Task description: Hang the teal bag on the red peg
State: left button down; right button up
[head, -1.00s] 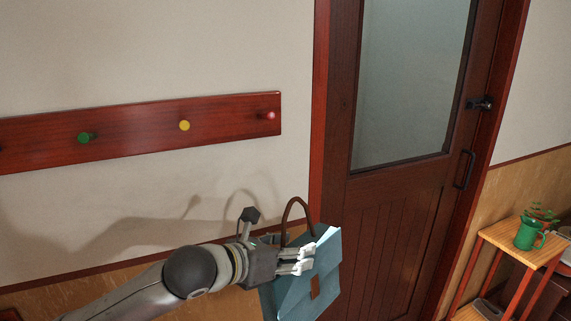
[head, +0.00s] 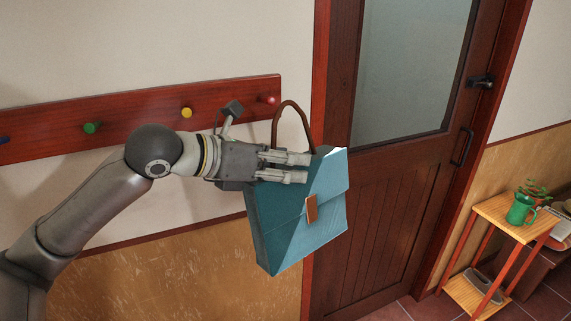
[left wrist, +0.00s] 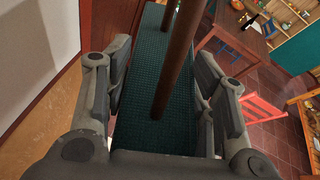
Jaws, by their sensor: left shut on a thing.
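The teal bag (head: 325,225) hangs from my left gripper (head: 300,167), whose fingers are shut on its upper part, below the handle. Its brown handle (head: 304,119) stands up as a loop. The red peg (head: 268,99) is at the right end of the rack. In the head view the handle's top is just right of the peg, at about the same height; the depth between them is hard to tell. In the left wrist view the bag (left wrist: 150,130) lies between the fingers, with the handle (left wrist: 178,60) rising across the view. My right gripper is not in view.
The dark red rack (head: 50,119) also bears a yellow peg (head: 187,113), a green peg (head: 92,127) and a blue peg (head: 4,140). A brown door (head: 385,215) is at the right.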

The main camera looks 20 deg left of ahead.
pick_arm(q)
jog(key=shift+w+a, duration=0.5)
jog(key=shift+a, duration=0.05)
jog(key=w+a+f+b, duration=0.1)
jog(key=w+a, duration=0.5)
jog(key=a, duration=0.1)
jog(key=shift+w+a+f+b, duration=0.15)
jog(key=shift+w+f+b, duration=0.1)
jog(key=shift+f+b, duration=0.15)
dwell(0.7)
dwell(0.7)
jog(key=c, duration=0.5)
grip_release()
jog(key=shift+c, duration=0.2)
jog(key=shift+f, duration=0.25)
